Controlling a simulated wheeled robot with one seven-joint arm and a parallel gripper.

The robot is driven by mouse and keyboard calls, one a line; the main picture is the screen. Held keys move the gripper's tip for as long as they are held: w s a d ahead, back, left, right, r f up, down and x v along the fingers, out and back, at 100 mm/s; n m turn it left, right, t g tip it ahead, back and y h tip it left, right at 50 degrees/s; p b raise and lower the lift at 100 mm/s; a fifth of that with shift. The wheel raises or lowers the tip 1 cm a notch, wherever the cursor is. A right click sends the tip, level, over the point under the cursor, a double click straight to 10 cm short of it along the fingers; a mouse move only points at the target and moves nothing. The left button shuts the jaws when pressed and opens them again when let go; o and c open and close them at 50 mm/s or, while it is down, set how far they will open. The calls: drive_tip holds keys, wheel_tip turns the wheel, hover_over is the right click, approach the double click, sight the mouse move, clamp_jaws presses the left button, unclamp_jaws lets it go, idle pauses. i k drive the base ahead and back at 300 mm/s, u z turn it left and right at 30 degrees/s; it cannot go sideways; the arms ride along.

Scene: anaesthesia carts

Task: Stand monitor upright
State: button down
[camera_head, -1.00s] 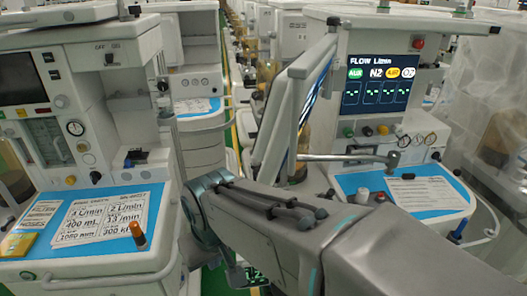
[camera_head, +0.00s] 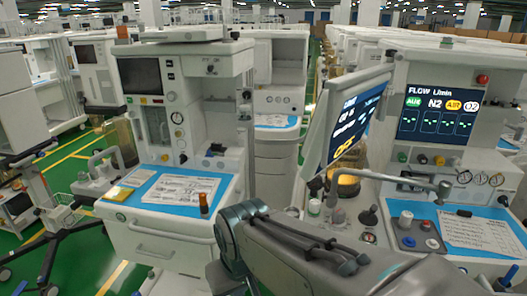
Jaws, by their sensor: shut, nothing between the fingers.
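The monitor (camera_head: 345,122) hangs beside the right-hand anaesthesia cart (camera_head: 470,80). It leans to one side, its frame slanted rather than vertical. Its dark screen with blue and yellow readings is seen at a steep angle. A metal bar with a round knob (camera_head: 443,188) runs out to the right below it. My arm crosses the lower middle of the view, in front of the carts and below the monitor. My gripper is out of view.
The left cart (camera_head: 185,128) has a blue worktop with a printed sheet and an orange-capped bottle (camera_head: 204,205). The right cart's worktop (camera_head: 410,212) carries knobs and a sheet. A wheeled stand (camera_head: 50,205) is at far left. Green floor shows between rows of carts.

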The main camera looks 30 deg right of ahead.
sight(355, 104)
drive_tip(key=u, duration=1.45)
drive_tip(key=i, duration=2)
drive_tip(key=z, duration=4.3)
